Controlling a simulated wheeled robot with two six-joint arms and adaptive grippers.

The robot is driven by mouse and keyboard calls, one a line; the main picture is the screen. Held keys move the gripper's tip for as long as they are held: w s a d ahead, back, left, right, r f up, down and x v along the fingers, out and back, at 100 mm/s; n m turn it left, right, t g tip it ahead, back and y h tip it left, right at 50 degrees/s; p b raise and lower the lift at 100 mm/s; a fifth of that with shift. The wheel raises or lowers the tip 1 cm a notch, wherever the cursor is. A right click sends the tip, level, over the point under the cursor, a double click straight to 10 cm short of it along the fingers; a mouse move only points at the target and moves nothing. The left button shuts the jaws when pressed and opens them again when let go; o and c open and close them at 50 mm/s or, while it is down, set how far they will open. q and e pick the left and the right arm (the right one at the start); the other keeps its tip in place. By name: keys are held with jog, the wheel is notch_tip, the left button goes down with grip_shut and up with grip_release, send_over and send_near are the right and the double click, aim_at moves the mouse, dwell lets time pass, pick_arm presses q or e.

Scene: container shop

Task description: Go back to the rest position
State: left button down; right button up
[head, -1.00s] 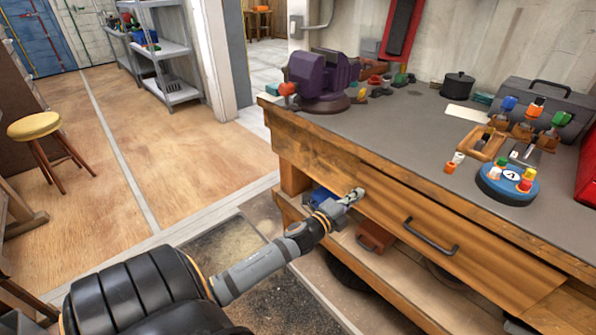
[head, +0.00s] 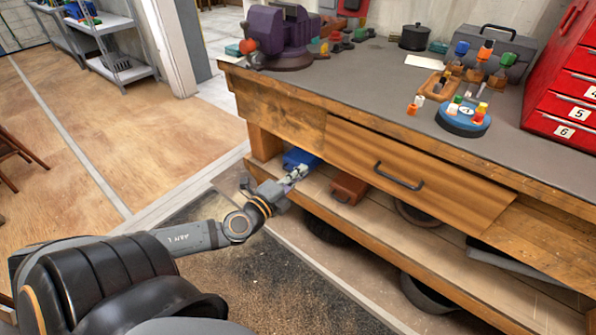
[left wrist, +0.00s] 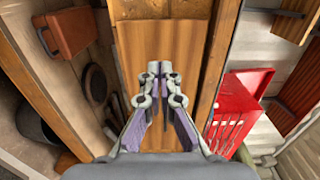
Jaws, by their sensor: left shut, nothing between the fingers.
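My left gripper (head: 298,173) is shut and empty. In the head view it is in front of the left part of the wooden workbench, below the left end of the drawer (head: 350,158) and in front of the lower shelf opening. In the left wrist view the closed fingers (left wrist: 160,72) stand in front of a wooden panel (left wrist: 185,38), with nothing between them. Whether they touch any wood cannot be told. My right gripper is not in view.
A blue object (head: 302,158) and a brown-red box (head: 349,188) are on the lower shelf (head: 375,215). The benchtop (head: 340,78) holds a purple vise (head: 285,35), a blue round holder (head: 462,122) and a red cabinet (head: 570,85). Open floor (head: 90,120) lies left.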

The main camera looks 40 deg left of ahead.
pick_arm(q)
jog(key=shift+s, duration=0.25)
